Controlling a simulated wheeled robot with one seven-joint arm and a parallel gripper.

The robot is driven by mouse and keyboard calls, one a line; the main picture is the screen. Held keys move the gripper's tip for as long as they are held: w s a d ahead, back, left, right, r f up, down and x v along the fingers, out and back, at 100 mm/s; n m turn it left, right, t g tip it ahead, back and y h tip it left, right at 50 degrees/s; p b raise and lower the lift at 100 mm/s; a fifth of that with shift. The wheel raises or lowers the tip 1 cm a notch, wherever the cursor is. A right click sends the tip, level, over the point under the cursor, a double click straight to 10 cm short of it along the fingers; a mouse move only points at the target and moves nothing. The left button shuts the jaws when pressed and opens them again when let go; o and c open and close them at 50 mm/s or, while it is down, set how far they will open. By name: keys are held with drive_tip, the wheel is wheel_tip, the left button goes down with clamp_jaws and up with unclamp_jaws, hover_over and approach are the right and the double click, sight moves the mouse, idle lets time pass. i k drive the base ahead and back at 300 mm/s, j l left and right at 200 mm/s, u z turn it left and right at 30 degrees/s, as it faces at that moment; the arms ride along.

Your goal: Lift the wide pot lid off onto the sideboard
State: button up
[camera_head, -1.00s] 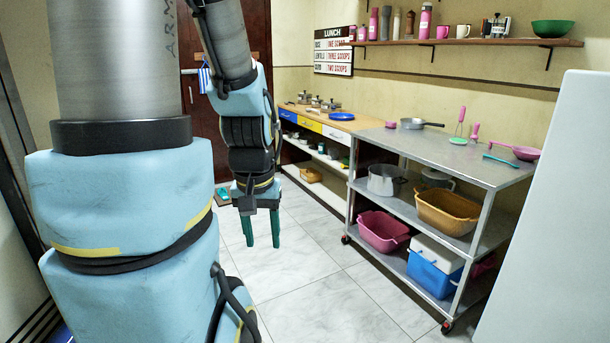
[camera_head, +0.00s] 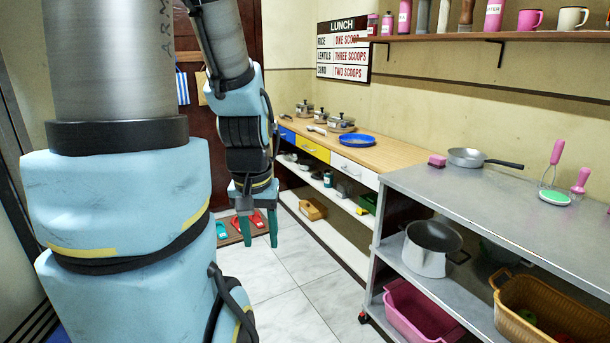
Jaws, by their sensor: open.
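Several lidded metal pots stand in a row on the wooden-topped sideboard (camera_head: 384,155), towards its far end. The nearest pot (camera_head: 341,123) looks the widest, with its lid (camera_head: 341,117) on top. Two smaller lidded pots (camera_head: 320,115) and (camera_head: 305,108) stand behind it. My gripper (camera_head: 258,236) hangs down with its two green fingers apart, empty. It is over the floor to the left of the sideboard, below its top and clear of the pots.
A blue plate (camera_head: 351,140) lies on the sideboard near the pots. A steel trolley (camera_head: 440,195) stands at the right, with a saucepan (camera_head: 468,157) on top and a pot (camera_head: 430,250) and tubs below. Tiled floor (camera_head: 290,300) is open ahead.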

sight(342, 119)
drive_tip(key=i, duration=2.15)
drive_tip(key=i+j, duration=0.1)
drive_tip(key=i, duration=2.05)
drive_tip(key=l+z, duration=0.05)
drive_tip(key=l, duration=0.05)
